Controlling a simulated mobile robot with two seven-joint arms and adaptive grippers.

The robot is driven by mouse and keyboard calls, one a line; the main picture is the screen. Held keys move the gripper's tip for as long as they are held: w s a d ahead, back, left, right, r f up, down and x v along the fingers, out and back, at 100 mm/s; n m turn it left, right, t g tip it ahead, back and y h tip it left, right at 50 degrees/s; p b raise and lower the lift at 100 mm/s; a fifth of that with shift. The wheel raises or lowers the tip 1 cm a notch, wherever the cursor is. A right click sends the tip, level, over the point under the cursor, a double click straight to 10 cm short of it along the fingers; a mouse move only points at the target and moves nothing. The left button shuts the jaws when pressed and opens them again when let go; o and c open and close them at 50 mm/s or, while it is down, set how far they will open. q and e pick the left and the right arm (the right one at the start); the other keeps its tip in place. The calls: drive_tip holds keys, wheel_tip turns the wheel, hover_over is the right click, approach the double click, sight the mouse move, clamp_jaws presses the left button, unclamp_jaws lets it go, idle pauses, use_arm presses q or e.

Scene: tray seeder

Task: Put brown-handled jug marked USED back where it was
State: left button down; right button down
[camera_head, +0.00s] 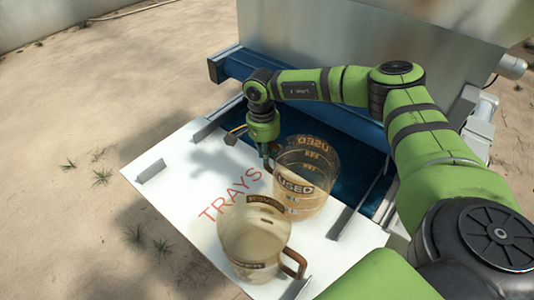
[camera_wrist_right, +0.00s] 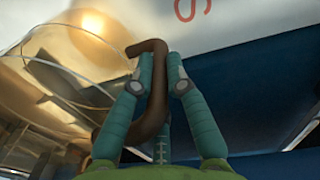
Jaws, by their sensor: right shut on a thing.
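The clear jug marked USED (camera_head: 305,180) has brown lettering and a brown handle. It shows over the right part of the white shelf, beside the blue belt. My right gripper (camera_head: 266,158) reaches down at its left side and is shut on the handle. In the right wrist view, the fingertips (camera_wrist_right: 162,72) close on the curved brown handle (camera_wrist_right: 150,118), and the clear jug wall (camera_wrist_right: 80,45) fills the upper left. Whether the jug's base touches the shelf is hard to tell. My left gripper is not in view.
A second clear jug (camera_head: 252,245) with a brown handle stands at the front of the white shelf (camera_head: 185,190) marked TRAYS. It partly overlaps the USED jug in the picture. The blue belt (camera_head: 345,125) runs under a grey metal housing (camera_head: 330,30). The shelf's left part is clear.

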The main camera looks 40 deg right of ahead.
wheel_tip(320, 180, down, 2)
drive_tip(key=shift+f, duration=0.3)
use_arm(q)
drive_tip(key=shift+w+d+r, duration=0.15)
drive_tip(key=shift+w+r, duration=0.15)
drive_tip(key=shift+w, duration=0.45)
use_arm(e)
drive_tip(key=shift+f, duration=0.1)
drive_tip(key=c, duration=1.2)
unclamp_jaws()
drive_tip(key=shift+c, duration=0.2)
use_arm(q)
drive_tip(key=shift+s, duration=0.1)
